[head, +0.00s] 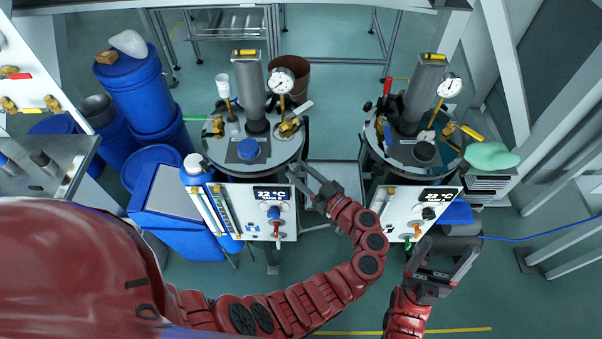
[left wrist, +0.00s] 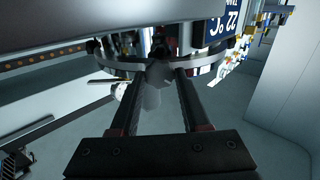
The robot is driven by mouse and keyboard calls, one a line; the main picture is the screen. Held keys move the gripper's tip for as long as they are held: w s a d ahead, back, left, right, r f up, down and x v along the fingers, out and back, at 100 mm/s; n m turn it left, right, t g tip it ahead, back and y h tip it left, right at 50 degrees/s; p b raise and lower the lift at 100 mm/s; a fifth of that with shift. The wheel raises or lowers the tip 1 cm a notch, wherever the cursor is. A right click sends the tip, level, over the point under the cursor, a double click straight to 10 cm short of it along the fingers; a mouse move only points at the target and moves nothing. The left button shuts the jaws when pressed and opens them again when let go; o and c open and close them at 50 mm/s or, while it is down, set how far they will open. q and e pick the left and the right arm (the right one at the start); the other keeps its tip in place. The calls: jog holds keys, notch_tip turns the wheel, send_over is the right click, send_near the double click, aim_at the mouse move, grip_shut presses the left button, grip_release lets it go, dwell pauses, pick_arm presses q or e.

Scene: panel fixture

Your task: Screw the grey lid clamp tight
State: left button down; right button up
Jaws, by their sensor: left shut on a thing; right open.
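My left gripper (head: 303,171) is at the right front edge of this lid. In the left wrist view its fingers (left wrist: 157,75) are closed on a small grey piece, the grey lid clamp (left wrist: 155,88), at the rim of the lid. In the head view the clamp is too small and covered to make out. My right gripper (head: 450,252) is open and empty, in front of the right vessel's panel.
A second vessel (head: 422,152) with a black knob stands to the right. White control panels (head: 245,213) with displays, knobs and small valves hang below both lids. Blue drums (head: 134,88) stand at the left. A narrow gap separates the two vessels.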

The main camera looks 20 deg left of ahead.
pick_arm(q)
jog(key=m+b, duration=0.1)
jog(key=m, duration=0.4)
jog(key=shift+m, duration=0.4)
jog(key=m, duration=0.2)
jog(key=shift+r+m+p, duration=0.1)
jog(key=shift+m+p, duration=0.2)
jog(key=shift+m, duration=0.1)
jog(key=m+p, duration=0.1)
jog(key=m, duration=0.2)
jog(key=shift+m, duration=0.3)
jog(key=m+p, duration=0.3)
jog(key=m, duration=0.1)
jog(key=shift+r+m, duration=0.1)
jog(key=shift+m, duration=0.2)
jog(key=m+p, duration=0.2)
jog(key=m, duration=0.2)
jog(key=shift+p, duration=0.35)
jog(key=m+p, duration=0.1)
jog(key=m, duration=0.3)
jog(key=shift+p, duration=0.3)
jog(key=shift+f+m+p, duration=0.15)
jog(key=shift+m, duration=0.7)
jog(key=shift+f+m+p, duration=0.15)
jog(key=shift+m, duration=0.7)
